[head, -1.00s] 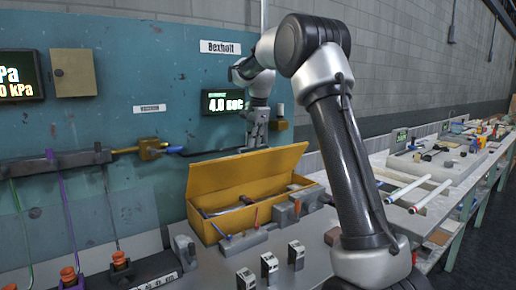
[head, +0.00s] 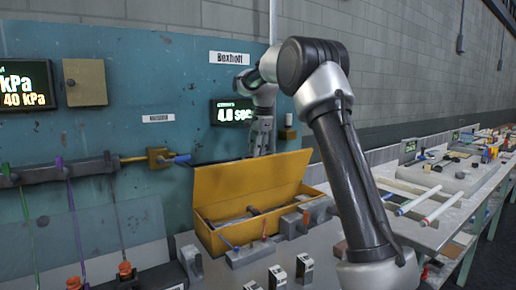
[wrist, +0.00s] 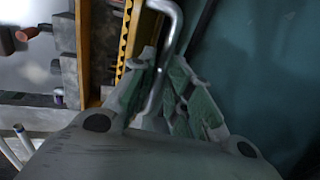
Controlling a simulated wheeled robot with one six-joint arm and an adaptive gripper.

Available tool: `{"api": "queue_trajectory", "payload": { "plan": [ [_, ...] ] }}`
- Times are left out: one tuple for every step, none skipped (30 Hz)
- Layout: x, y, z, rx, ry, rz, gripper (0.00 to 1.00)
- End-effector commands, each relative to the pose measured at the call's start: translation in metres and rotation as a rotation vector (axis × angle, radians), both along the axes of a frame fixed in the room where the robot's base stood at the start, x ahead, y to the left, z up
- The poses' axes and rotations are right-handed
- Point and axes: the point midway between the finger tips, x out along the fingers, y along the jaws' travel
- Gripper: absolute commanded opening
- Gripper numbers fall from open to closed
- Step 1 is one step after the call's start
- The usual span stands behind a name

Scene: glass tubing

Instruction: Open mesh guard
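The yellow box (head: 212,238) stands on the bench against the teal wall, with a raised yellow panel (head: 245,187) along its back. I see no clear mesh surface. In the wrist view a yellow edge with a row of dark notches (wrist: 126,40) runs beside a bent metal handle (wrist: 172,14). My gripper (wrist: 163,65) has one finger on each side of the handle's lower part. Blur hides whether they touch it. In the head view my gripper is behind the raised panel, its tips hidden.
Grey blocks and small tools lie in and before the box. Several small switch-like blocks (head: 304,268) stand in front. A brass valve with a blue lever (head: 160,158) is on the wall at left. A timer display (head: 230,112) hangs behind my wrist. White tubes (head: 424,206) lie at right.

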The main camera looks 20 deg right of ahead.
Motion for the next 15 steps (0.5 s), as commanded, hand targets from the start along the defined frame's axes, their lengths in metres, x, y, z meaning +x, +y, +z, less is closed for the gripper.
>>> {"api": "queue_trajectory", "payload": {
  "plan": [
    [-0.002, 0.002, -0.016, 0.005, 0.031, 0.001, 0.32],
    [-0.002, 0.002, -0.016, 0.005, 0.031, 0.001, 0.32],
    [-0.002, 0.002, -0.015, 0.004, 0.028, 0.001, 0.32],
    [-0.002, 0.002, -0.014, 0.004, 0.027, 0.001, 0.32],
    [-0.002, 0.001, -0.013, 0.003, 0.025, 0.001, 0.32],
    [-0.002, 0.001, -0.013, 0.003, 0.024, 0.000, 0.32],
    [-0.002, 0.001, -0.013, 0.003, 0.024, 0.000, 0.32],
    [-0.002, 0.001, -0.012, 0.002, 0.023, 0.000, 0.32],
    [-0.002, 0.001, -0.011, 0.002, 0.023, 0.000, 0.32],
    [-0.002, 0.000, -0.010, 0.001, 0.022, 0.000, 0.32],
    [-0.002, 0.000, -0.008, 0.001, 0.021, 0.000, 0.32],
    [-0.002, 0.000, -0.004, 0.000, 0.018, 0.001, 0.32],
    [-0.003, 0.000, -0.001, 0.001, 0.017, 0.001, 0.32],
    [-0.004, 0.000, 0.004, 0.000, 0.018, 0.001, 0.32],
    [-0.005, -0.001, 0.011, 0.001, 0.017, 0.001, 0.32]
  ]
}}
